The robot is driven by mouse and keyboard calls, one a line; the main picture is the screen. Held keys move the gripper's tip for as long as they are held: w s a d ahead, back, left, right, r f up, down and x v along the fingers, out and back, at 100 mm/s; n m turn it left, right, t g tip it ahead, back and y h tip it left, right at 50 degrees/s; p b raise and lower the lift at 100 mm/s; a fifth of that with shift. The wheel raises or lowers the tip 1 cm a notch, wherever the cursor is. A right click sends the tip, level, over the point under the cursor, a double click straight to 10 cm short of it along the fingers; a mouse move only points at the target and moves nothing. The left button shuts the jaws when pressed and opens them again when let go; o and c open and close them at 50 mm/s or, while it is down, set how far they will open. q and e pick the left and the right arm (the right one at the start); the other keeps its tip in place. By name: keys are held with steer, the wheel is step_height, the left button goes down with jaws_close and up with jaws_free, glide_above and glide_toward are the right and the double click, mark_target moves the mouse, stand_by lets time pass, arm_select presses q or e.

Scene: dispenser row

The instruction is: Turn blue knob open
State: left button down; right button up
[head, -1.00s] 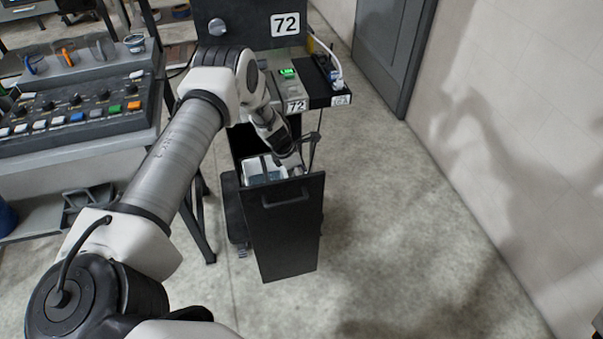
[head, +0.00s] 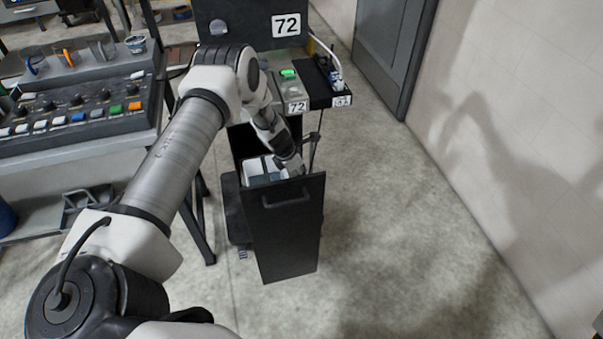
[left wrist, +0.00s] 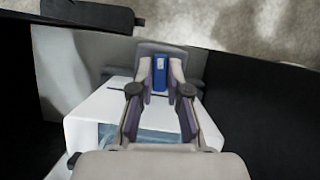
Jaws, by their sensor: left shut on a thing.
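In the left wrist view a small blue knob (left wrist: 160,72) sits between the fingers of my left gripper (left wrist: 160,62), which is shut on it. The knob is upright in that picture, just above the edge of a white container. In the head view my left gripper (head: 292,166) reaches down behind the top edge of a black pull-out front panel (head: 285,235). The knob is hidden there by the gripper and panel. How far the knob is turned cannot be told. My right gripper is in neither view.
The white container (head: 252,171) stands behind the black panel, and its rim also shows in the left wrist view (left wrist: 85,125). A control panel (head: 80,110) is at left. Floor at right is clear.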

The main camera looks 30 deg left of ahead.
arm_select(q)
steer(key=shift+d+f+n+y+b, duration=0.15)
steer(key=shift+n+y+b, duration=0.45)
steer(key=shift+n, duration=0.6)
steer(key=n+b, duration=0.2)
steer(key=shift+f+n+t+y+b, duration=0.15)
steer(key=shift+n+t+y+b, duration=0.15)
steer(key=shift+y+b, duration=0.1)
steer(key=n+y+b, duration=0.1)
steer(key=n+b, duration=0.1)
steer(key=shift+n+b, duration=0.35)
steer(key=shift+n, duration=0.05)
steer(key=shift+d+n+y+b, duration=0.1)
steer(key=shift+n+y+b, duration=0.3)
steer(key=shift+n+b, duration=0.5)
steer(key=shift+r+n, duration=0.2)
steer(key=shift+n, duration=0.4)
steer(key=shift+d+r+n+y, duration=0.1)
steer(key=shift+n+y, duration=0.4)
steer(key=shift+n, duration=0.3)
steer(key=shift+n+g+y+p, duration=0.6)
steer(key=shift+n+g+p, duration=0.3)
steer(key=shift+n, duration=1.1)
